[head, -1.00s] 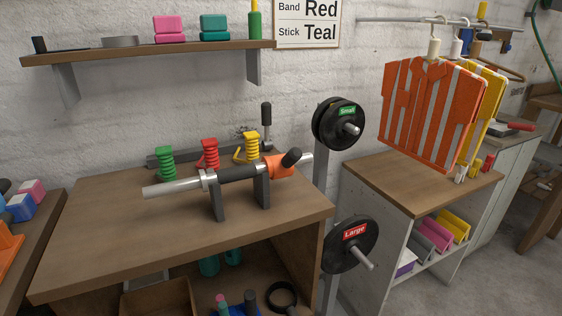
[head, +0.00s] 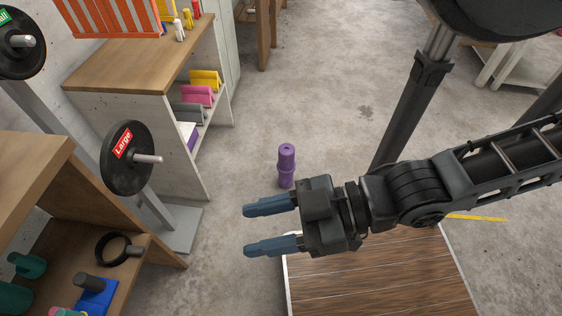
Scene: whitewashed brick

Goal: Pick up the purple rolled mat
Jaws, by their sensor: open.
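A purple roll-shaped object (head: 286,163), which appears to be the rolled mat, stands upright on the concrete floor near the middle of the head view. It has a band around its middle and a small dark hole in its top. My gripper (head: 246,230) is open and empty, its blue fingers pointing left. In the picture it lies below the roll, and its upper finger is just under the roll's base. I cannot tell the height between the gripper and the floor.
A wooden-topped shelf unit (head: 140,52) stands upper left. A weight rack with a large black plate (head: 127,158) and a workbench (head: 35,190) are on the left. A brown wooden platform (head: 375,280) lies below my arm. Floor beyond the roll is clear.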

